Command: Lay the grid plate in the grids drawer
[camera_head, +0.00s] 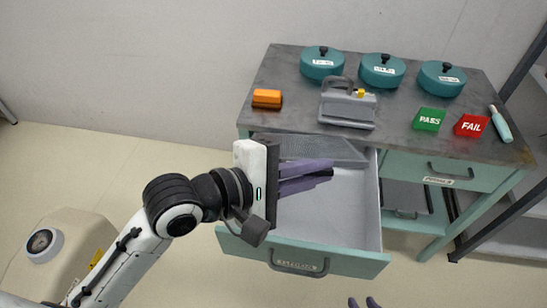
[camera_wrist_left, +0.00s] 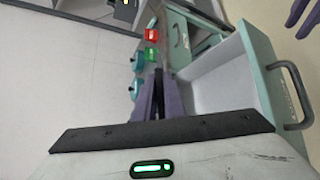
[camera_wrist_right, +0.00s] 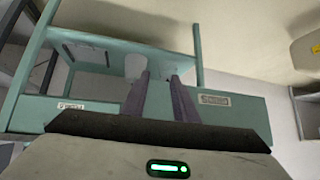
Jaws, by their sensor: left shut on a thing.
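The grid plate (camera_head: 325,149), a flat grey mesh sheet, is at the back of the open drawer (camera_head: 345,215), overlapping the cart top's front edge in the head view. My left gripper (camera_head: 332,172) is shut on it; the fingers partly cover the plate. In the left wrist view the fingers (camera_wrist_left: 158,95) are close together and the plate is hard to make out. The open drawer has a pale, empty-looking interior and a labelled front; the label is too small to read surely. My right gripper (camera_head: 365,302) shows only its fingertips, and its fingers (camera_wrist_right: 160,85) stand apart, empty.
A closed drawer (camera_head: 450,172) is to the right.

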